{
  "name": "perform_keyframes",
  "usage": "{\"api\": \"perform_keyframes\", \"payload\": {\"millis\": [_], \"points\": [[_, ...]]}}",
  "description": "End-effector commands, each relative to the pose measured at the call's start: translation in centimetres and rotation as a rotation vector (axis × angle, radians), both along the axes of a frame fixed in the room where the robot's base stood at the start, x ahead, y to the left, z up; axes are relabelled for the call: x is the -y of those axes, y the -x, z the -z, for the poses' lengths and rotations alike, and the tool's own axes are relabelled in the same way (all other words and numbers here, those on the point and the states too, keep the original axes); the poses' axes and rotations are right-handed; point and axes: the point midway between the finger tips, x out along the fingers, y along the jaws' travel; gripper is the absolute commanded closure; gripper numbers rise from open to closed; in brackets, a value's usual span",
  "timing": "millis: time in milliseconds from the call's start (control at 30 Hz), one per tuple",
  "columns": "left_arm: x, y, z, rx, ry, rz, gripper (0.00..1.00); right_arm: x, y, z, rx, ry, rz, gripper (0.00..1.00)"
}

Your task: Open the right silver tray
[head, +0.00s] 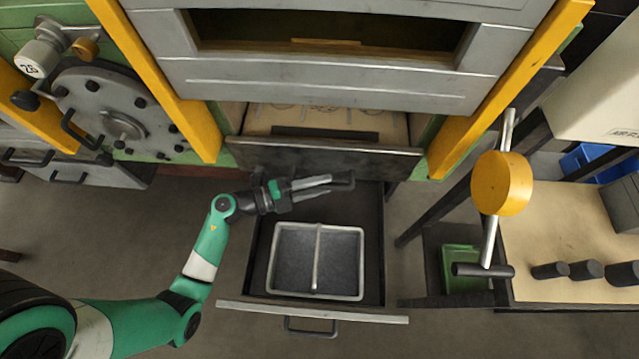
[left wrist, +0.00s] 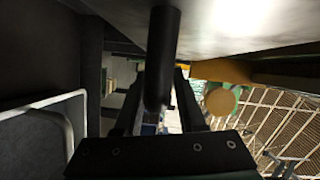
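A grey drawer with a silver front (head: 310,311) and a dark handle (head: 312,330) stands pulled out below the furnace. Inside it lies a shallow silver-rimmed tray (head: 362,262) with a bar across its middle. Two more silver fronts with dark handles (head: 27,157) (head: 68,177) show at the far left. My left gripper (head: 325,185) is above the back of the open drawer, pointing right. A short dark cylinder (head: 343,181) is at its fingertips. In the left wrist view the dark cylinder (left wrist: 163,50) overlaps the fingers; whether they grip it is unclear. My right gripper is out of view.
The furnace (head: 330,85) is behind the drawer, flanked by yellow posts. A lever with a yellow disc (head: 502,183) rises at the right, beside a table (head: 570,220) with several dark cylinders. A green bin (head: 462,265) is below.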

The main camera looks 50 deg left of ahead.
Motion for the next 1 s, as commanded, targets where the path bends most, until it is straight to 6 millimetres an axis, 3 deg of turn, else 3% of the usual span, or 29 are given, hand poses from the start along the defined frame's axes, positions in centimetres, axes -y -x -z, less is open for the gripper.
{"api": "perform_keyframes", "payload": {"millis": [33, 200, 1000], "points": [[-0.01, 0.02, 0.01, 0.000, 0.000, 0.000, 0.72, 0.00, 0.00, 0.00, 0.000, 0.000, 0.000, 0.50], [-0.01, 0.03, 0.01, 0.000, 0.000, 0.000, 1.00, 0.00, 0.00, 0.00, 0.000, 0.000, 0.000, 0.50], [0.02, 0.04, -0.01, 0.000, 0.000, 0.001, 1.00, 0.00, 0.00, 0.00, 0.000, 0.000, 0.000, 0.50]]}}
